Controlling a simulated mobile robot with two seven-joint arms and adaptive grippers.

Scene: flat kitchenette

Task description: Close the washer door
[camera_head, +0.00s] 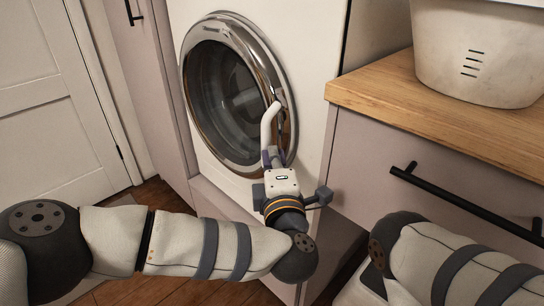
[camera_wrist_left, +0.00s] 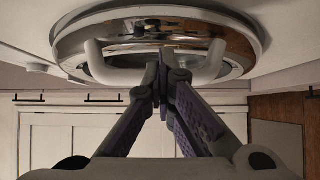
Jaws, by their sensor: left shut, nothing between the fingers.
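The washer (camera_head: 312,55) is white and stands in the upper middle of the head view. Its round door (camera_head: 228,95) has a chrome ring and dark glass, and looks flush or nearly flush with the front; I cannot tell whether it is latched. The pale curved handle (camera_head: 266,128) is on the door's right side and also shows in the left wrist view (camera_wrist_left: 213,66). My left gripper (camera_head: 272,153) is shut and empty, with its fingertips at the handle in the left wrist view (camera_wrist_left: 162,65). Contact is unclear. My right gripper is out of view.
A wooden counter (camera_head: 450,105) with a drawer front and black bar handle (camera_head: 465,205) stands to the right. A white perforated basket (camera_head: 475,55) sits on it. A white panelled door (camera_head: 50,110) is at the left. Wooden floor (camera_head: 150,290) shows below.

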